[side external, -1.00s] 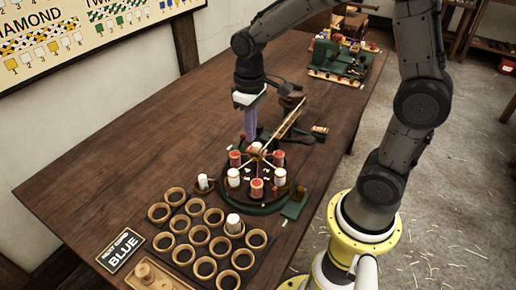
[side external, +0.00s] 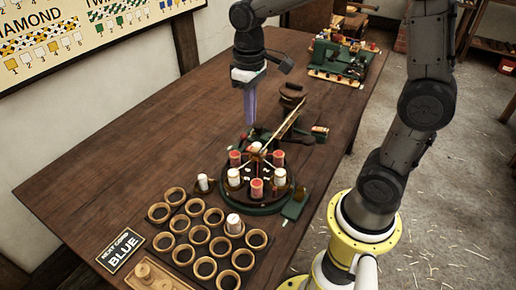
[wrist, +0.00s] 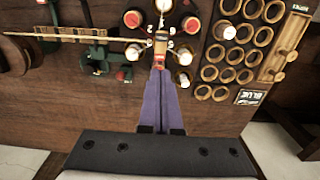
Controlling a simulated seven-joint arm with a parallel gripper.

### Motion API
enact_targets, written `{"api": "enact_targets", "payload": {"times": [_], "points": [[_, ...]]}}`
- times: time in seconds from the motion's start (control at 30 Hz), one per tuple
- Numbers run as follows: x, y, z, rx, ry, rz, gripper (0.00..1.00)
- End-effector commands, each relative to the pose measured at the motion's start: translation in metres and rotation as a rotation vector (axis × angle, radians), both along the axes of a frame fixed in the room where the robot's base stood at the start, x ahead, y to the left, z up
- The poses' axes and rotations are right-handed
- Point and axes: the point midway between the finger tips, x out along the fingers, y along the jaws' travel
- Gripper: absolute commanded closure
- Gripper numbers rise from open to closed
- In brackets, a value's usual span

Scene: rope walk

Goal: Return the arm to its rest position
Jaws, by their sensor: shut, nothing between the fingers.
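My gripper (side external: 250,120) hangs above the wooden table (side external: 110,165), behind the round braiding machine (side external: 262,206) in the side view. Its long purple fingers are together with nothing between them. In the wrist view the closed fingers (wrist: 157,78) point toward the machine's centre, and their tips overlap it in the picture. The machine carries several red and white bobbins (side external: 257,187) around a central post. I cannot tell the exact gap between the fingertips and the machine.
A rack of wooden rings (side external: 196,235) stands at the front, with a white bobbin (side external: 234,223) in one ring. A sign reading "NEXT CARRIER BLUE" (side external: 121,250) lies beside it. A thin rod (side external: 283,125) slants up from the machine. Another green machine (side external: 340,58) stands at the back.

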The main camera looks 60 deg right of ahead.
Motion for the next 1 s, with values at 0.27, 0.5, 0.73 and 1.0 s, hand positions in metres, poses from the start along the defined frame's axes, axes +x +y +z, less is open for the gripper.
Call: {"api": "enact_targets", "payload": {"times": [0.27,0.5,0.73,1.0], "points": [[-0.010,0.005,0.030,-0.005,-0.094,0.014,1.00],[-0.081,0.015,0.071,-0.011,-0.314,0.029,1.00],[-0.139,0.020,0.063,-0.006,-0.471,0.022,1.00],[-0.153,0.020,0.043,0.000,-0.491,0.001,1.00]]}}
